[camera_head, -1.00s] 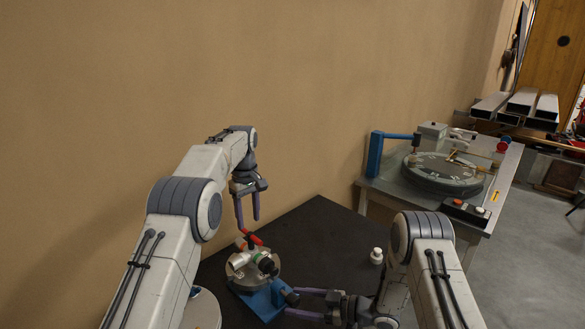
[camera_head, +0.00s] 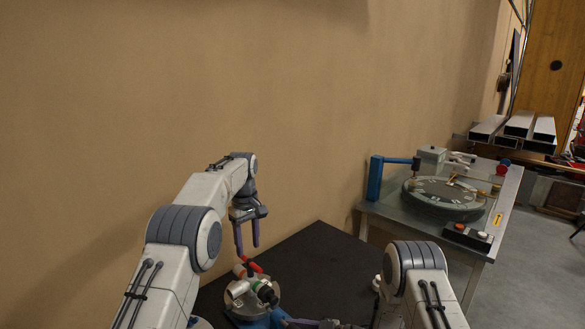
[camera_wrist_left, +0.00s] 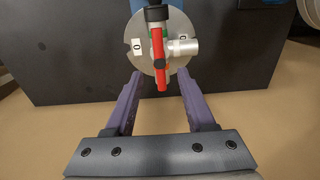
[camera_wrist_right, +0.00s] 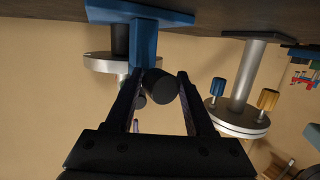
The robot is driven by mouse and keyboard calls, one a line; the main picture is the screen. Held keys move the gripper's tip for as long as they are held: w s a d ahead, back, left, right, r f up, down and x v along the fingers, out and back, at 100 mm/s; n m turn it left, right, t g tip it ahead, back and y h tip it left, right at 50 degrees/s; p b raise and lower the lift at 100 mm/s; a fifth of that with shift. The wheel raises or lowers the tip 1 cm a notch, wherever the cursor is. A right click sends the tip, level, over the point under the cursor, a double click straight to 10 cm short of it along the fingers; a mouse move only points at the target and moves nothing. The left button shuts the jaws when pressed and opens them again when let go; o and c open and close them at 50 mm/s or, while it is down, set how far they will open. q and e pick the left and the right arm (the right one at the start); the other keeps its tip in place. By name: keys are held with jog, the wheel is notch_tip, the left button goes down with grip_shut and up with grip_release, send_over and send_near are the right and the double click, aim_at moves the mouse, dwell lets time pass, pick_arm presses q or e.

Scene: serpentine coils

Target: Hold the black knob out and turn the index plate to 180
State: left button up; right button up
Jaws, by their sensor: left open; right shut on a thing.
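The grey index plate (camera_head: 271,302) is low in the head view on a blue stand, with a red handle (camera_head: 252,266) and a silver cylinder on it. In the left wrist view the round plate (camera_wrist_left: 140,62) shows a white "0" label, and the red bar (camera_wrist_left: 160,68) crosses its middle. My left gripper (camera_head: 247,248) is open and empty above the plate, its fingers (camera_wrist_left: 160,75) apart and clear of the bar. My right gripper (camera_wrist_right: 158,85) is shut on the black knob (camera_wrist_right: 162,84) beside the blue stand (camera_wrist_right: 143,40). In the head view the right fingers are mostly cut off.
The dark table top (camera_head: 318,256) is mostly bare right of the plate. A white bottle is partly hidden by my right arm. Further right a metal bench (camera_head: 385,207) carries a large round dial (camera_head: 445,196), a blue post (camera_head: 375,178) and a button box (camera_head: 467,236).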

aim_at(250, 260)
pick_arm(q)
jog(key=shift+r, duration=0.15)
dwell(0.4)
jog(key=shift+f, duration=3.65)
grip_shut()
